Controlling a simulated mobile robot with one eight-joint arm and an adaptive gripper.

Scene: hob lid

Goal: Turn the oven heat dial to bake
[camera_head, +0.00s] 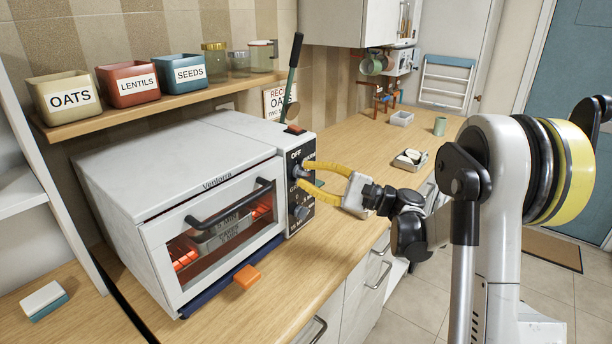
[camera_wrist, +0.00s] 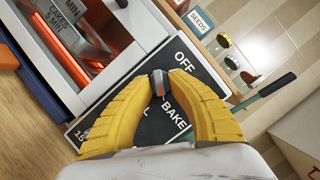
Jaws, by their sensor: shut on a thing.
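The white toaster oven (camera_head: 170,150) stands on the wooden counter, its door shut and its elements glowing orange. Its black control panel (camera_head: 301,205) is on the right of its front. The upper dial on the panel is the grey heat dial (camera_wrist: 158,80), with OFF and BAKE printed around it; a third label is partly hidden by my fingers. My gripper (camera_head: 303,176) has its yellow curved fingers shut on this dial, one on each side. It also shows in the wrist view (camera_wrist: 160,85). I cannot tell which label the dial points to. A lower dial (camera_head: 301,213) sits below.
An orange block (camera_head: 247,277) is at the oven's front, by a blue edge. OATS (camera_head: 62,96), LENTILS (camera_head: 134,84) and SEEDS (camera_head: 181,74) bins stand on a shelf above. The counter right of the oven is mostly clear.

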